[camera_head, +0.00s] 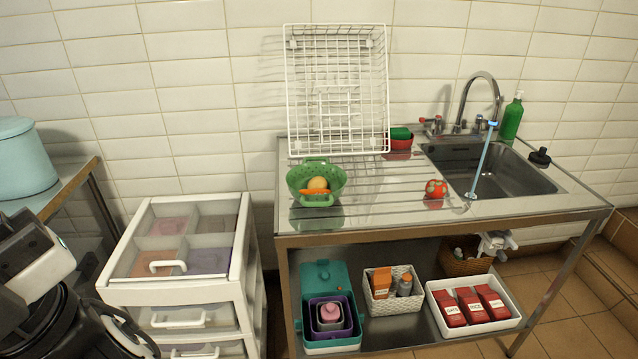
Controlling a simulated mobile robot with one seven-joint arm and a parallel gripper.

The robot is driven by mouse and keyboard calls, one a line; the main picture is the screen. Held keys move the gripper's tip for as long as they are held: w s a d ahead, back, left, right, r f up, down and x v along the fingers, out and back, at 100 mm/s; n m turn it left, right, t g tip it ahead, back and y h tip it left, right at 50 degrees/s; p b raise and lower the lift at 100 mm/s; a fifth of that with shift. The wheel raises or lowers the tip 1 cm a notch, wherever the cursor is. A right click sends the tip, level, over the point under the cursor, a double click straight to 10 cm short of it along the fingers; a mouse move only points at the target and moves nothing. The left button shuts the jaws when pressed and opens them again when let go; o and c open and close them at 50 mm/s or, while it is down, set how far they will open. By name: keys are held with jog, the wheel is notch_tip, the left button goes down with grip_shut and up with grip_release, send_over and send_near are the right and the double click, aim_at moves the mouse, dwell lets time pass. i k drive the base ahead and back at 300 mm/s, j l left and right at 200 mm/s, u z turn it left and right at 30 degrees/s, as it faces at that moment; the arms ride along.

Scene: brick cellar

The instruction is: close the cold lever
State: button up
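A chrome tap (466,98) with a curved spout rises behind the sink basin (512,172) at the right of the steel counter. A lever with red on it (433,124) sits left of the spout's base. A small lever (480,123) sits to the right of the base, partly behind the spout; its exact angle is too small to tell. Parts of my arm show at the lower left, far from the tap; I cannot make out my gripper's fingertips.
A white wire rack (337,90) stands upright at the counter's back. A green colander (306,187), a red patterned object (436,189), a green bottle (511,117) and a black stopper (540,157) are on the counter. A white drawer unit (180,290) stands left of it.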

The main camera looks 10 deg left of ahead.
aim_at(478, 118)
jog(key=i+l, duration=0.2)
jog(key=l, duration=0.3)
jog(key=i+l, duration=0.2)
jog(key=l, duration=0.3)
jog(key=i+l, duration=0.2)
jog(key=l, duration=0.25)
jog(key=i+l, duration=0.25)
jog(key=l, duration=0.25)
jog(key=i+l, duration=0.2)
jog(key=l, duration=0.3)
jog(key=i+l+z, duration=0.1)
jog(key=l, duration=0.4)
jog(key=i+l, duration=0.3)
jog(key=l, duration=0.15)
jog(key=i+l, duration=0.25)
jog(key=l, duration=0.25)
jog(key=i+j, duration=0.4)
